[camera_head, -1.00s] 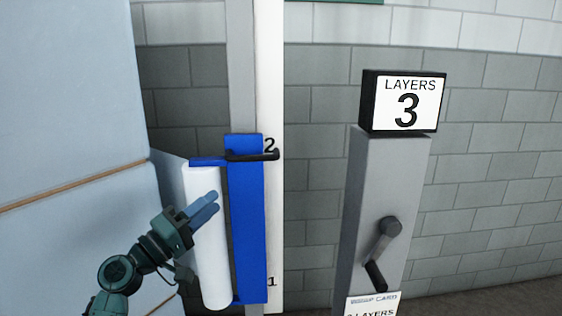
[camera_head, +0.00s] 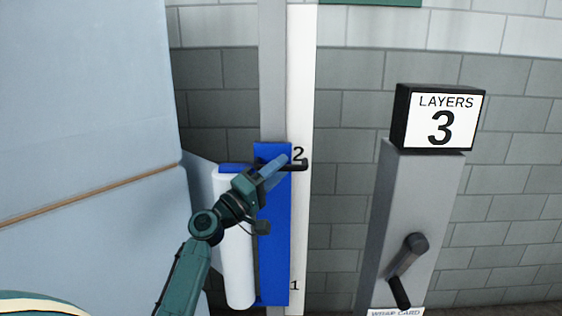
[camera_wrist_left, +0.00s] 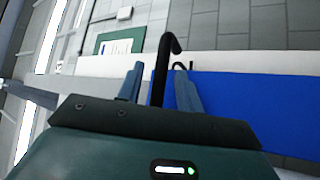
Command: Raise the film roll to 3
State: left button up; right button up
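The white film roll (camera_head: 237,265) stands upright on the blue carriage (camera_head: 275,225), which is on the grey mast (camera_head: 272,70). A black handle (camera_head: 299,165) sticks out near the carriage top, level with the mark 2 on the white scale strip (camera_head: 301,80). My left gripper (camera_head: 279,162) is at this handle. In the left wrist view the handle bar (camera_wrist_left: 161,70) stands between the two fingers (camera_wrist_left: 159,82), which are apart, with a gap visible on the left side. No mark 3 is in view. My right gripper is not in view.
A grey post (camera_head: 425,205) at the right carries a "LAYERS 3" sign (camera_head: 440,122) and a black crank (camera_head: 408,265). A large pale wrapped load (camera_head: 80,110) fills the left side. A tiled wall is behind.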

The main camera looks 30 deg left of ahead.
pick_arm(q)
jog(key=shift+w+d+r, duration=0.2)
jog(key=shift+w+r, duration=0.05)
jog(key=shift+w, duration=0.35)
jog(key=shift+c, duration=0.6)
grip_shut()
